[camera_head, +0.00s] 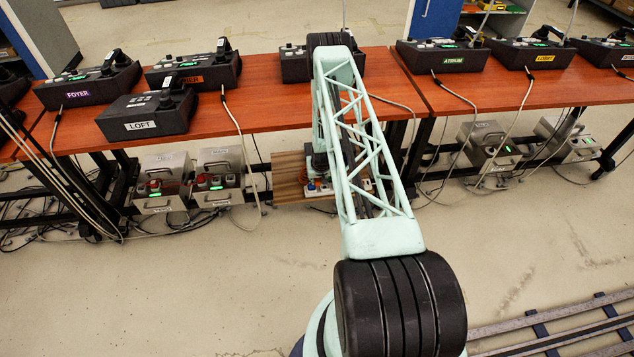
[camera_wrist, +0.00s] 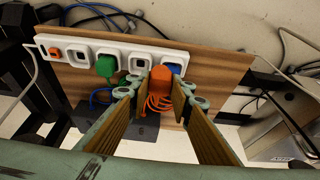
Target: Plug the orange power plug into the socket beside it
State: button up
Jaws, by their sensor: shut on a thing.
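The white power strip (camera_wrist: 75,42) runs along a wooden board in the wrist view. It has several square sockets and a small orange switch (camera_wrist: 55,52) at its left end. The orange plug (camera_wrist: 160,84) is between the fingertips of my gripper (camera_wrist: 163,92), which is shut on it. Orange cord coils just below the plug. An empty-looking socket (camera_wrist: 139,62) shows just left of the plug. A green plug (camera_wrist: 106,66) and a blue plug (camera_wrist: 175,68) are in the strip on either side. I cannot tell whether the orange plug touches the strip.
The wooden board (camera_head: 289,178) is low beneath the red-brown table (camera_head: 262,95), which carries several black paging phones. Grey metal boxes (camera_head: 221,177) stand left of the board. Hanging cables and black table legs surround it. A dark block (camera_wrist: 140,133) shows below the strip.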

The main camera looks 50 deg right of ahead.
jog(key=d+b, duration=0.3)
jog(key=d, duration=0.3)
dwell(0.3)
jog(key=shift+s+f+b, duration=0.1)
jog(key=shift+f+b, duration=0.25)
dwell(0.3)
jog(key=shift+f+b, duration=2)
jog(key=shift+f, duration=0.75)
jog(key=shift+f, duration=0.55)
jog(key=o, duration=0.9)
jog(key=shift+o, duration=0.2)
jog(key=shift+r, duration=0.1)
jog(key=v, duration=1.1)
jog(key=shift+s+r, duration=0.15)
jog(key=shift+r, duration=0.2)
